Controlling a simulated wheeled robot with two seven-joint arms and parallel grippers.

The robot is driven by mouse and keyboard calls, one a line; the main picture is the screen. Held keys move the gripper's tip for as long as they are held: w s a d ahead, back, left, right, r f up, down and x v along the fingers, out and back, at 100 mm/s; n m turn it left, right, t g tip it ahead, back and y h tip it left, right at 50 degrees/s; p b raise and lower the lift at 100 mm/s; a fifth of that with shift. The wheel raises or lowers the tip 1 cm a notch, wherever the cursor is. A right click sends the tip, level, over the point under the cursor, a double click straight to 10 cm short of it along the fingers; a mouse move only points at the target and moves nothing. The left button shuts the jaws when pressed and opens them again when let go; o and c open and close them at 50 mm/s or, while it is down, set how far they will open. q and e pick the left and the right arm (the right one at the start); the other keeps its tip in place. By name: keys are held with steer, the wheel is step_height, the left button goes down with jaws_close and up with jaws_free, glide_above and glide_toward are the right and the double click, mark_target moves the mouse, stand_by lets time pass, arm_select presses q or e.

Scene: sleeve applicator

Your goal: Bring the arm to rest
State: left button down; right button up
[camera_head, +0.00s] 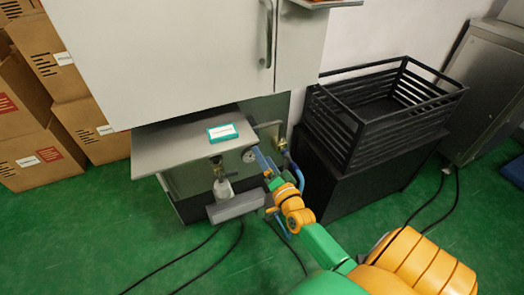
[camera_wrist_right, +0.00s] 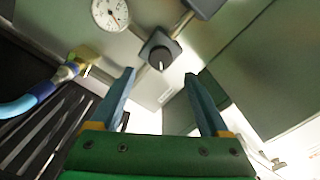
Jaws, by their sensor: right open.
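My right arm comes in from the lower right in the head view. Its right gripper (camera_head: 263,162) is at the front of the machine (camera_head: 190,178), close to the round gauge (camera_head: 249,156). In the right wrist view the two blue fingers of the gripper (camera_wrist_right: 160,76) stand apart with nothing between them. A black knob (camera_wrist_right: 160,52) with a light pointer mark lies beyond and between the fingertips. I cannot tell how far off it is. The gauge (camera_wrist_right: 110,13) shows at the upper left there. My left gripper is not in view.
A grey shelf (camera_head: 165,146) with a teal box (camera_head: 222,132) juts out left of my gripper. A black crate (camera_head: 345,112) on a dark cabinet stands to the right. Blue hose (camera_wrist_right: 18,106) runs close by. Cables cross the green floor (camera_head: 110,235).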

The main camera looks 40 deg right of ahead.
steer(key=s+a+f+n+g+y, duration=0.1)
steer(key=s+a+f+n+g, duration=0.15)
steer(key=f, duration=0.45)
steer(key=s+a+f+n+g+y, duration=0.2)
steer(key=s+f, duration=0.1)
steer(key=f, duration=0.4)
steer(key=s+a+f+n+g+y, duration=0.1)
steer(key=s+a+f+n+g, duration=0.2)
steer(key=s+f, duration=0.5)
steer(key=s+a+f+n+g, duration=0.3)
steer(key=s+f+n+g, duration=0.1)
steer(key=s+f, duration=0.3)
steer(key=s+a+f+n+g, duration=0.1)
steer(key=s+f+n+g, duration=0.15)
steer(key=s, duration=0.55)
steer(key=s+a+f+n+g, duration=0.1)
steer(key=s+f+n+g, duration=0.15)
steer(key=s, duration=0.45)
step_height(320, 180, up, 17)
steer(key=s+p, duration=0.1)
steer(key=p, duration=1.6)
steer(key=shift+s, duration=0.3)
steer(key=shift+a, duration=0.1)
